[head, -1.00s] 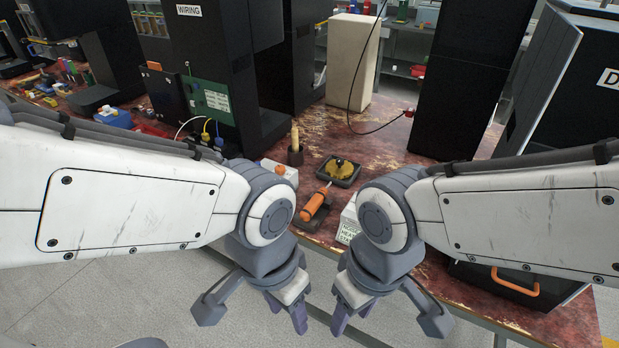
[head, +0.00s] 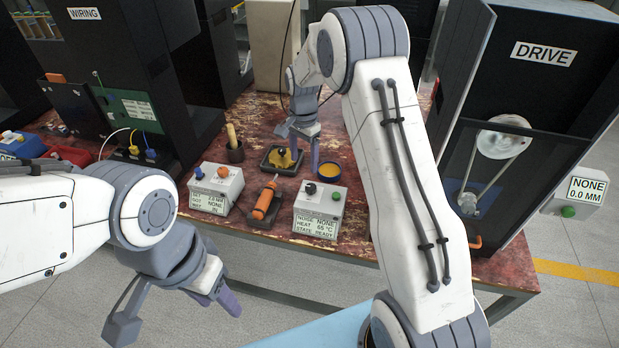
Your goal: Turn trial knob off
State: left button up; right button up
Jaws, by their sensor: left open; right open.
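A grey-white control box (head: 319,205) stands near the front edge of the bench. It has a black knob (head: 310,188) and a green button (head: 335,196) on top, and a label reading noise none, heat 65 °C, state ready. I cannot tell for certain that this black knob is the trial knob. My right gripper (head: 301,152) is open, pointing down behind this box, near a black tray with a yellow piece (head: 281,158). My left gripper (head: 178,312) is open and empty in front of the bench, low at the left.
A second box (head: 216,188) with an orange knob and blue button stands to the left. An orange-handled tool (head: 265,203) lies between the boxes. A yellow-filled cup (head: 330,171) stands behind the black knob. The black drive cabinet (head: 520,150) rises at the right.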

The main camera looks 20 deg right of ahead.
aim_at(311, 186)
jog(key=shift+m, duration=0.7)
jog(key=d+f, duration=0.1)
jog(key=f, duration=0.3)
jog(key=f+p, duration=0.1)
jog(key=f, duration=0.3)
jog(key=w+d+f+p, duration=0.1)
jog(key=f, duration=0.3)
jog(key=shift+w+d, duration=0.1)
jog(key=shift+d, duration=0.2)
grip_shut()
